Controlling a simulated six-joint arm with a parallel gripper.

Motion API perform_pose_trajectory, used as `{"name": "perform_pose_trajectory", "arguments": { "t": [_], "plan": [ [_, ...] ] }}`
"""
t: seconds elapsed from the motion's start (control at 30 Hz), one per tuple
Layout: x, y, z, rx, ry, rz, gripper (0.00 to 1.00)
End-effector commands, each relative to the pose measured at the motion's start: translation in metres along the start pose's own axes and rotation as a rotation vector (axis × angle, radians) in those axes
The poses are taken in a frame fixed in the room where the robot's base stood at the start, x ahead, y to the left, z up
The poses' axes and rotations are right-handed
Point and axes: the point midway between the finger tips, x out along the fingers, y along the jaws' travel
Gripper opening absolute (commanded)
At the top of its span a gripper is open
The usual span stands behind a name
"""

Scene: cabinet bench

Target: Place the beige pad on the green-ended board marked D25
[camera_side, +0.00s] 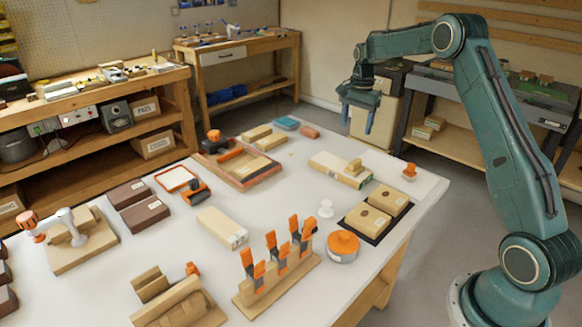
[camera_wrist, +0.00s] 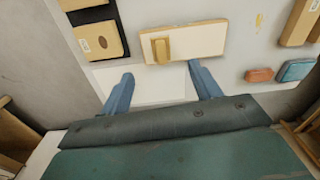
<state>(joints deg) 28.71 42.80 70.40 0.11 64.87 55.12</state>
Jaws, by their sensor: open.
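A pale board (camera_side: 330,163) with a green end lies at the right rear of the white bench. Its end lettering is too small to read. A small beige block (camera_side: 354,165), which looks like the beige pad, rests on the board near the green end. In the wrist view the board (camera_wrist: 205,40) lies ahead of the fingers with the beige block (camera_wrist: 162,48) on its left part. My gripper (camera_side: 358,124) is open and empty, above and behind the board, apart from it. The blue fingers also show in the wrist view (camera_wrist: 160,72).
Two beige packs with dark ovals (camera_side: 367,217) sit on a dark mat. An orange-topped round tin (camera_side: 343,246) and a rack of orange clamps (camera_side: 277,279) stand nearer. Another pale board (camera_side: 220,226) lies mid-bench. A reddish block (camera_side: 309,131) and teal block (camera_side: 286,123) lie at the back.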

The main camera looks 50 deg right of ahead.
Motion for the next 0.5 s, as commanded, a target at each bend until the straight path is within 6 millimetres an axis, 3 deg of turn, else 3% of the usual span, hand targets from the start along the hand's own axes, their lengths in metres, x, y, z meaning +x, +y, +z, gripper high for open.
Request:
{"name": "perform_pose_trajectory", "arguments": {
  "t": [0.2, 0.5],
  "plan": [
    [-0.054, 0.009, 0.045, -0.165, 0.031, -0.046, 0.63],
    [-0.116, 0.040, 0.111, -0.409, 0.078, -0.107, 0.63]
  ]
}}
